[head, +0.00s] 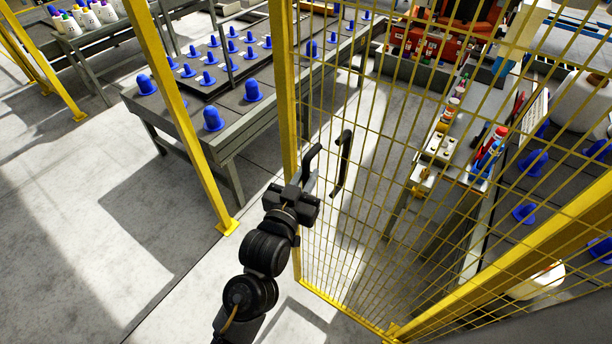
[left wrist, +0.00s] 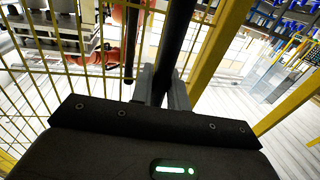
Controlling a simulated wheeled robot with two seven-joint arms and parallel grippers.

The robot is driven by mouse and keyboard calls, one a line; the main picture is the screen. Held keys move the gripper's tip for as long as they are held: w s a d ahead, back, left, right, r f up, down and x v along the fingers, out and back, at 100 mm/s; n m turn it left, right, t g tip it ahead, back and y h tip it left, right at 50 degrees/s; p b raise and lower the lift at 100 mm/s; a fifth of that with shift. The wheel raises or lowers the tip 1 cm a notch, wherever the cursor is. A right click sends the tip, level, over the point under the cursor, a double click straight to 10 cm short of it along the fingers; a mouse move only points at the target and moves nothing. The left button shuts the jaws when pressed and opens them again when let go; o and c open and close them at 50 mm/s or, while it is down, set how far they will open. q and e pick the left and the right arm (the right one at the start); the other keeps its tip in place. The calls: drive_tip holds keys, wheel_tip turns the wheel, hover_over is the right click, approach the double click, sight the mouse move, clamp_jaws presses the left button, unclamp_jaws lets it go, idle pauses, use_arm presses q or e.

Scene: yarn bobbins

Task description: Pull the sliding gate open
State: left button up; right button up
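The sliding gate is a yellow wire-mesh panel (head: 385,190) with a thick yellow upright (head: 284,90) on its left edge. A black bar handle (head: 310,160) is on the near side by that upright, and a second black handle (head: 343,165) shows beyond it. My left gripper (head: 305,188) is at the lower part of the near handle. In the left wrist view, its fingers (left wrist: 162,88) lie on both sides of the black bar (left wrist: 177,35), with no clear gap, so it looks shut on it. My right gripper is out of view.
A yellow post (head: 180,110) stands left of the gate, with no mesh visible between them. Behind is a table (head: 240,130) with blue bobbins. Through the mesh I see a workbench (head: 440,150) and red machinery (head: 425,40). The floor at left (head: 90,230) is clear.

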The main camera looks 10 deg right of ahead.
use_arm(q)
drive_tip(key=o, duration=0.3)
drive_tip(key=shift+s+a+f, duration=0.1)
drive_tip(key=shift+s+a, duration=0.1)
drive_tip(key=shift+s, duration=0.1)
drive_tip(key=shift+b+v, duration=1.5)
drive_tip(key=shift+v, duration=3.55)
